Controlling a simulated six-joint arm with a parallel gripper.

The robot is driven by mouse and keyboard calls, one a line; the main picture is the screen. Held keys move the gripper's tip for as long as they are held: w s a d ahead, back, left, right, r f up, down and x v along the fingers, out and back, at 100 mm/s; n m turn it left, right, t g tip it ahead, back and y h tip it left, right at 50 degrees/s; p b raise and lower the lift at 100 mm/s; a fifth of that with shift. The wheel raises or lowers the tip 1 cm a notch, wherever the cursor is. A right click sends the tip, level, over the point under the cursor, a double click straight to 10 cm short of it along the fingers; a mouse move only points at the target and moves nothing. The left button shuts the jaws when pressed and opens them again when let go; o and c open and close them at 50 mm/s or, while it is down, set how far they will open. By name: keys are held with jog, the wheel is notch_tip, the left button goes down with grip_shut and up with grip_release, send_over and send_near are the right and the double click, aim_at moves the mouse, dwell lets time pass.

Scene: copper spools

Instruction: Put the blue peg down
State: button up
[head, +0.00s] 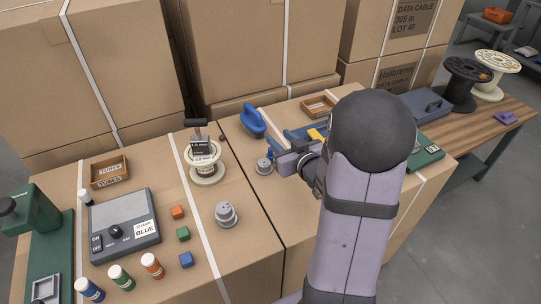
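My gripper (278,154) reaches left from the dark wrist in the head view, low over the right-hand carton. A small blue peg (270,155) shows at its fingertips, and the fingers appear closed on it. The peg is beside and just above a round grey metal piece (264,167); I cannot tell whether they touch. My arm hides much of the area to the right of the gripper.
A blue tape dispenser (253,121) and a small cardboard tray (318,106) stand behind the gripper. A cream spool (205,165), a second grey metal piece (227,214), coloured cubes and a grey scale-like device (125,222) occupy the left carton. Bare cardboard lies in front of the gripper.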

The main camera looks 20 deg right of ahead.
aim_at(269, 151)
jog(key=a+f+m+g+h, duration=0.1)
jog(key=m+h, duration=0.1)
jog(key=w+a+f+m+g+h, duration=0.1)
jog(key=m+h, duration=0.2)
jog(key=a+f+m+g+h, duration=0.1)
jog(key=m+h, duration=0.1)
jog(key=h, duration=0.1)
jog(key=shift+w+a+f+m+g+b, duration=0.15)
jog(key=shift+a+m+g+b, duration=0.15)
jog(key=shift+a+g+b, duration=0.1)
jog(key=shift+s+a+f+m+g, duration=0.3)
jog(key=shift+s+f+m+g, duration=0.1)
jog(key=shift+s+f+g, duration=0.15)
jog(key=shift+s+x, duration=0.2)
jog(key=shift+x, duration=2.7)
jog(key=shift+w+d+f+h, duration=0.3)
jog(key=shift+w+d+f, duration=0.15)
jog(key=shift+w+d, duration=0.1)
grip_shut()
